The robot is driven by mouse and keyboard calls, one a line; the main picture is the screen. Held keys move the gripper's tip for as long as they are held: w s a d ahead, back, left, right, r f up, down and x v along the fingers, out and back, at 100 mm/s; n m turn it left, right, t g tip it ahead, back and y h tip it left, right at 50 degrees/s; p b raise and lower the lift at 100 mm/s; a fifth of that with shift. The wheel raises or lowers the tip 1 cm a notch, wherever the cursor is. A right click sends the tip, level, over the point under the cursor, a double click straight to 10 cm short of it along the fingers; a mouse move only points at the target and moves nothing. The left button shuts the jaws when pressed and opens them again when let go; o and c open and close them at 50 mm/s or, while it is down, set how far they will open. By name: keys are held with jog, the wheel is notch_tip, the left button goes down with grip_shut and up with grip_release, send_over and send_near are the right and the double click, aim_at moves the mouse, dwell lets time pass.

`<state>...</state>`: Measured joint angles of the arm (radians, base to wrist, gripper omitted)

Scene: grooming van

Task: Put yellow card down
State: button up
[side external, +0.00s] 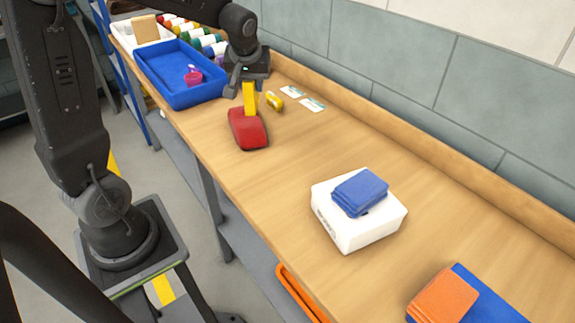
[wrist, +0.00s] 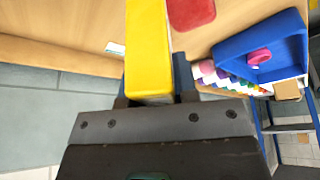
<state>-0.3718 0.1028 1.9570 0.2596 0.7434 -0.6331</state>
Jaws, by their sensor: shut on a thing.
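The yellow card (side external: 250,99) is a bright, flat upright piece gripped below my gripper (side external: 248,84) at the far part of the bench. In the wrist view the yellow card (wrist: 149,48) stretches away from my shut fingers (wrist: 150,99). Its lower end overlaps the far edge of a red block (side external: 248,131) in the side view; I cannot tell whether they touch. The red block (wrist: 190,10) is partly cut off in the wrist view.
A blue tray (side external: 150,77) with a pink item (side external: 193,75) stands beyond my gripper, near several coloured bottles. A small yellow item (side external: 274,100) and white cards (side external: 312,104) lie beside it. A white box (side external: 340,229) bears blue cloths (side external: 360,190).

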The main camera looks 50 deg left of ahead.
jog(key=s+d, duration=0.3)
jog(key=s, duration=0.2)
jog(key=shift+m, duration=0.3)
jog(key=shift+w+d+f, duration=1.05)
jog(key=shift+d+f, duration=0.6)
jog(key=shift+f, duration=0.35)
jog(key=shift+w+d+f, duration=1)
jog(key=shift+d+f, duration=0.6)
jog(key=shift+f, duration=0.35)
jog(key=shift+w+d+f, duration=1.05)
jog(key=shift+d+f, duration=0.6)
jog(key=shift+f, duration=0.35)
jog(key=shift+f, duration=0.15)
jog(key=o, duration=0.9)
